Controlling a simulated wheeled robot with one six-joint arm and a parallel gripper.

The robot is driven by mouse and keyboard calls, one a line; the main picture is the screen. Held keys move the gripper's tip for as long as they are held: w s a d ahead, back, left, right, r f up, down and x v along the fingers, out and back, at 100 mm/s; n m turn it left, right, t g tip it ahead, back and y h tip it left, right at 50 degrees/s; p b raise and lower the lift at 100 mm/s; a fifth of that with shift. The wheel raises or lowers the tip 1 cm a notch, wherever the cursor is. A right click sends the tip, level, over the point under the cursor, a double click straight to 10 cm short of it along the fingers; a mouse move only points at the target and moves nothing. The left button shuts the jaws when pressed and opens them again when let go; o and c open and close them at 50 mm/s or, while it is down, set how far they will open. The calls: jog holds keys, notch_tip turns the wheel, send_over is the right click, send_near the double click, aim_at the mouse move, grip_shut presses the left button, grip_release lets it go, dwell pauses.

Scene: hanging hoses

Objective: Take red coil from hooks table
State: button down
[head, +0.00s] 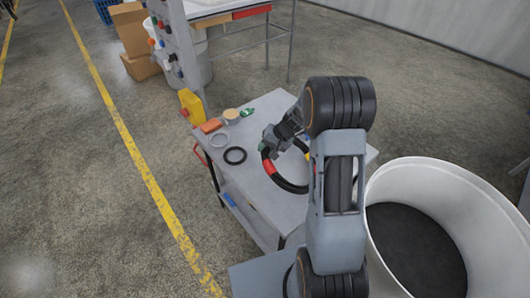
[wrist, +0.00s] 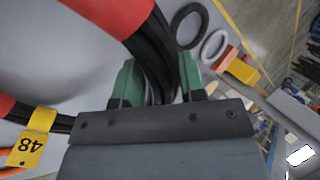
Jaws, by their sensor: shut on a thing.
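The red coil (head: 269,168) is a black hose ring with red bands, over the grey table top in the head view. I cannot tell whether it rests on the table or is just above it. My gripper (head: 271,141) is at the coil's far left side. In the wrist view, the green fingers of my gripper (wrist: 157,78) are shut around the black hose strands. My arm hides the coil's right part.
The table (head: 262,208) also holds a black ring (head: 235,156), a grey ring (head: 219,139), an orange block (head: 211,126) and a tan roll (head: 231,116). A large white bin (head: 487,190) stands close on the right. Open floor with a yellow line lies left.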

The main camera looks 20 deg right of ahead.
jog(key=shift+s+d+r+t+y, duration=0.8)
jog(key=shift+s+d+r+y, duration=0.8)
jog(key=shift+d+r, duration=1.2)
jog(key=shift+s+d+r+t+y, duration=0.9)
jog(key=shift+d+r+y, duration=1.3)
jog(key=shift+d, duration=1)
notch_tip(320, 180, up, 7)
jog(key=p, duration=0.2)
jog(key=shift+p, duration=0.35)
jog(key=shift+s+a+f, duration=0.1)
